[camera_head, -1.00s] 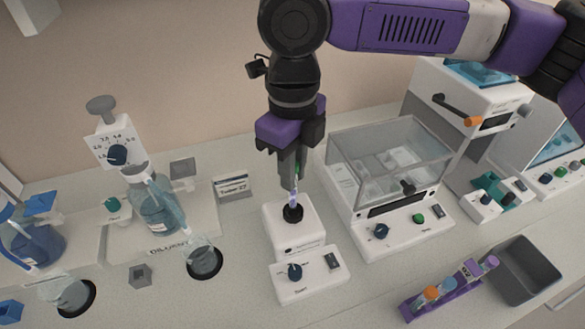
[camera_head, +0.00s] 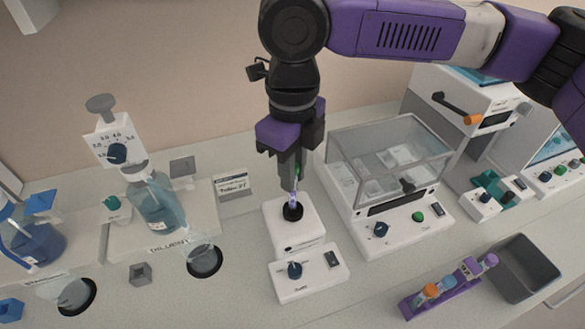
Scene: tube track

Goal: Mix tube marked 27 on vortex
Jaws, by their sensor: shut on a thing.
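My gripper (camera_head: 294,190) points down over the vortex mixer and is shut on a slim tube (camera_head: 294,200). The tube is upright, and its lower end is at the black cup on top of the white vortex mixer (camera_head: 285,238). The fingers hide the tube's upper part, and I cannot read a number on it. The mixer's front panel (camera_head: 310,284) has a dark blue knob and a small dark switch. A small label card (camera_head: 232,184) stands behind and left of the mixer; its text seems to include 27.
A clear-lidded white machine (camera_head: 385,165) stands close right of the mixer. A purple rack (camera_head: 437,297) with several capped tubes and a grey bin (camera_head: 522,268) are at the front right.

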